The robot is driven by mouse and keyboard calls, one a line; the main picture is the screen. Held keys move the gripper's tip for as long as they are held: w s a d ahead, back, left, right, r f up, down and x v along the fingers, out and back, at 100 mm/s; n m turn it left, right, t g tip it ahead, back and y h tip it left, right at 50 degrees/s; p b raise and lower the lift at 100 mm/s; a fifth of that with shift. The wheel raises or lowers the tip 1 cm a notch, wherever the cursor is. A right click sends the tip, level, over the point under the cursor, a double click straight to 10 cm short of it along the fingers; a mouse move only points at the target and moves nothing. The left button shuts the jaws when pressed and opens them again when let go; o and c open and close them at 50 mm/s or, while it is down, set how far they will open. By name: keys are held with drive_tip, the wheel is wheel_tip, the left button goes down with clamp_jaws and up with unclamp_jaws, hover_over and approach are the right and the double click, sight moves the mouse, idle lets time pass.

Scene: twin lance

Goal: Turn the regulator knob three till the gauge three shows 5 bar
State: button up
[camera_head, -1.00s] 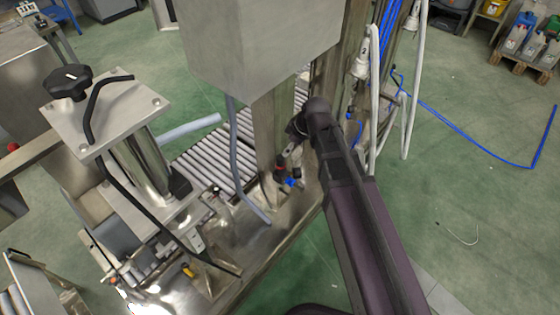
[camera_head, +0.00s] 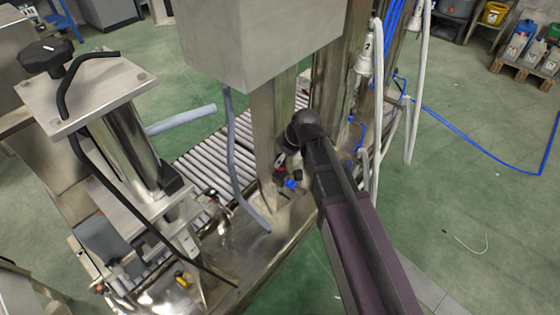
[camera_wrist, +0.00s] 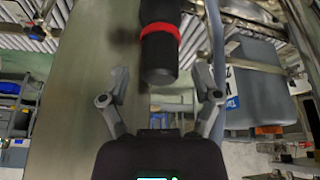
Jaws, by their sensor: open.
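A black cylindrical knob with a red ring (camera_wrist: 160,42) is in the upper middle of the wrist view. It looks like a regulator knob, but I see no number on it. My gripper (camera_wrist: 163,80) is open, with one finger on each side of the knob's near end; I cannot tell whether either touches it. In the head view a small black and red part (camera_head: 280,169) shows by the steel post, just beyond my wrist, and my fingers are hard to make out there. I cannot make out a gauge or its reading in either view.
The steel post (camera_head: 272,125) stands close to my wrist, under a large steel box (camera_head: 262,45). A grey hose (camera_head: 232,150) hangs left of the post. Behind is a roller conveyor (camera_head: 205,165). White hoses (camera_head: 377,120) hang at right.

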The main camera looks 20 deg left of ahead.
drive_tip(key=shift+a+f, duration=0.15)
drive_tip(key=shift+f, duration=0.15)
clamp_jaws()
idle(0.3)
